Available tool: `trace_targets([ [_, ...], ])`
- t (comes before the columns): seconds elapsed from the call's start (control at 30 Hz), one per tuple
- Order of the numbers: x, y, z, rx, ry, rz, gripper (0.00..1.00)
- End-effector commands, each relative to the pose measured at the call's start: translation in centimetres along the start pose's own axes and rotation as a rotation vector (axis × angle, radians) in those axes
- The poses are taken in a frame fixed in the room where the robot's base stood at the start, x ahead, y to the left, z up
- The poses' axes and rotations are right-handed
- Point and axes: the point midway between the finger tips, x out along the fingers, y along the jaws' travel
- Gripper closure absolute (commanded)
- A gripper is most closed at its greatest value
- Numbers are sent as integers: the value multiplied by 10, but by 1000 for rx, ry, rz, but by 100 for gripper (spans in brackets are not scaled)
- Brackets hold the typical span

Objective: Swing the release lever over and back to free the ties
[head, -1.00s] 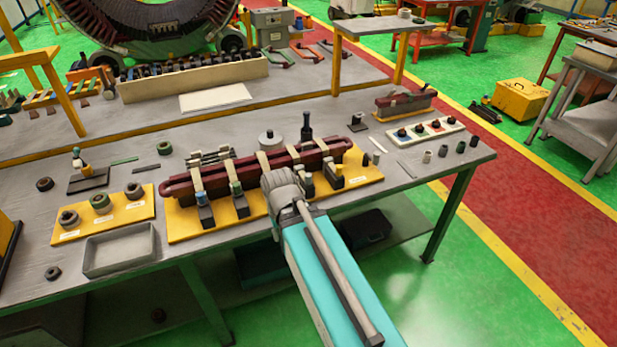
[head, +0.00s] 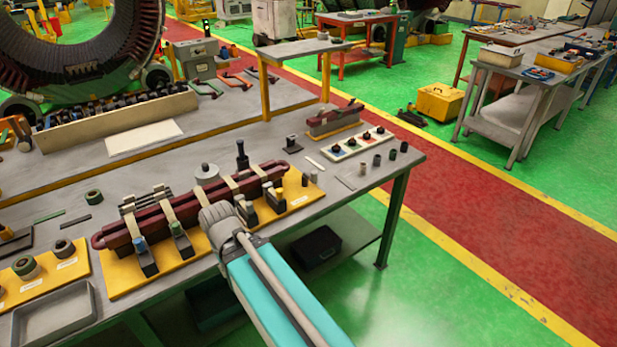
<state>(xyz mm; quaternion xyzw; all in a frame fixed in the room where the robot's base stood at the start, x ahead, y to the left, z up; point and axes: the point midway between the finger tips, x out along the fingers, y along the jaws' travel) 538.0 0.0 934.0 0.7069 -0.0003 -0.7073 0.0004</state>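A dark red coil (head: 122,240) lies along a yellow base plate (head: 118,284) on the workbench. Several cream ties (head: 133,222) are wrapped around it. Black clamp blocks stand along its front edge; one has a blue tip (head: 140,244), one a green tip (head: 176,228) and others yellow tips. I cannot tell which part is the release lever. My teal arm reaches in from the bottom, and its grey joint hides part of the coil and plate front. My gripper fingers do not show.
A grey tray (head: 55,318) and a yellow ring board (head: 45,280) are at the bench's left. A white board with coloured knobs (head: 350,145) and a second small coil piece (head: 333,118) are at the right. A raised shelf (head: 305,48) stands behind.

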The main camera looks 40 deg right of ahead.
Motion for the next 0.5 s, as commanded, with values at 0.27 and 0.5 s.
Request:
trace_targets([
  [0.27, 1, 2, -1, -4, 3, 7, 34],
  [0.5, 15, 30, -12, -71, 45, 118, 31],
])
